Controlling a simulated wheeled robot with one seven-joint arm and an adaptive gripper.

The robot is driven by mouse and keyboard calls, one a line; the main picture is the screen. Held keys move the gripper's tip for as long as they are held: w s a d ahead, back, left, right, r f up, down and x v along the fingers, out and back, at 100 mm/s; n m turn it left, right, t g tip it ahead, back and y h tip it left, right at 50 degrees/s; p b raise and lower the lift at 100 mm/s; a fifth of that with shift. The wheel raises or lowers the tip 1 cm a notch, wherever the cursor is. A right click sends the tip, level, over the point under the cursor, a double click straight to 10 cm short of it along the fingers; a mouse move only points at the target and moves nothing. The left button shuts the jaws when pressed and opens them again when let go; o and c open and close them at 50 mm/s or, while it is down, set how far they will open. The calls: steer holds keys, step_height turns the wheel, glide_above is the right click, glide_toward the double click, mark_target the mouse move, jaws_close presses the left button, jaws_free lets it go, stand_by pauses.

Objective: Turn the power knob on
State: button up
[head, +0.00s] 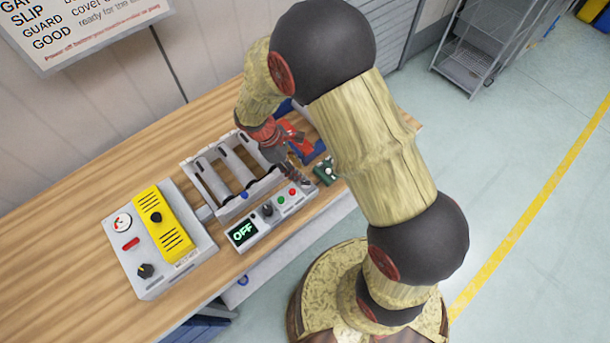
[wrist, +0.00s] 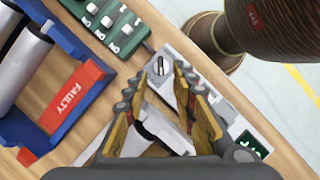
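My gripper (head: 297,175) hangs near the panel's right end. In the wrist view its fingers (wrist: 176,80) are spread apart with nothing visibly held, over the panel. The right finger covers part of the panel, and I cannot make out the knob there. The display (wrist: 250,146) shows at lower right. Contact with the panel cannot be told.
A machine with a yellow cover (head: 168,228) and another dark knob (head: 145,270) stands left. A grey slotted rack (head: 222,171) is behind the panel. A green button box (wrist: 112,22) and a blue bin with a red FAULTY label (wrist: 76,92) are close to my gripper.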

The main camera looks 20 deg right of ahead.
mark_target(307, 181)
steer(key=x, duration=0.6)
steer(key=shift+s+d+f, duration=0.15)
steer(key=shift+f, duration=0.25)
steer(key=shift+c, duration=0.8)
jaws_close()
